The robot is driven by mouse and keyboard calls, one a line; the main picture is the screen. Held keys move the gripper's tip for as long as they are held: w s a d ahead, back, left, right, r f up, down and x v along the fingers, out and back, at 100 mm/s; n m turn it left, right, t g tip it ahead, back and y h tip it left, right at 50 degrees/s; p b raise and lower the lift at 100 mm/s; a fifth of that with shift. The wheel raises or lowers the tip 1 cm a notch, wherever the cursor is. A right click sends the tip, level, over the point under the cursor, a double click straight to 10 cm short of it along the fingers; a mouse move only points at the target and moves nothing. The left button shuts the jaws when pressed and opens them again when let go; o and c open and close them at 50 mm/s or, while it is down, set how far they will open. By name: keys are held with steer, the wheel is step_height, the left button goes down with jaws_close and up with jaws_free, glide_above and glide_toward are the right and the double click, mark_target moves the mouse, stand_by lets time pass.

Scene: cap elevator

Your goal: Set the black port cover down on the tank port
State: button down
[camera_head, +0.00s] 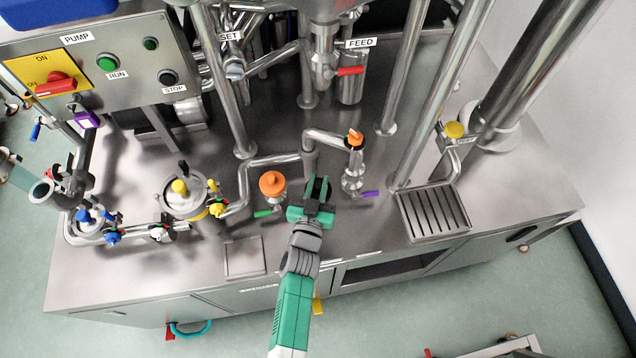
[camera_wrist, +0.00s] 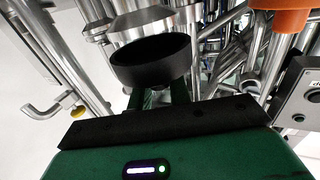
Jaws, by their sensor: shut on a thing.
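The black port cover (camera_wrist: 152,64) is a round, dark, cup-like disc, seen large in the wrist view. It sits at the tips of my gripper (camera_wrist: 165,94), which is shut on it. In the head view my gripper (camera_head: 318,192) is over the middle front of the steel bench, just right of an orange-capped fitting (camera_head: 272,184). The cover is hard to tell from the dark fingers there. In the wrist view a steel flanged body (camera_wrist: 143,22) shows behind the cover, apparently apart from it. I cannot tell which fitting is the tank port.
A bent steel pipe with an orange-topped valve (camera_head: 355,138) stands just behind and right of my gripper. Steel legs rise behind it. A slotted drain tray (camera_head: 433,211) lies to the right. A yellow-knobbed round vessel (camera_head: 186,196) stands left. The bench front is mostly clear.

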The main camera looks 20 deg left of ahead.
steer(key=shift+f+b, duration=1.25)
steer(key=shift+f, duration=0.15)
steer(key=c, duration=1.2)
jaws_free()
steer(key=shift+r, duration=0.1)
steer(key=p+v, duration=0.2)
steer(key=v, duration=0.5)
steer(key=shift+s, duration=0.4)
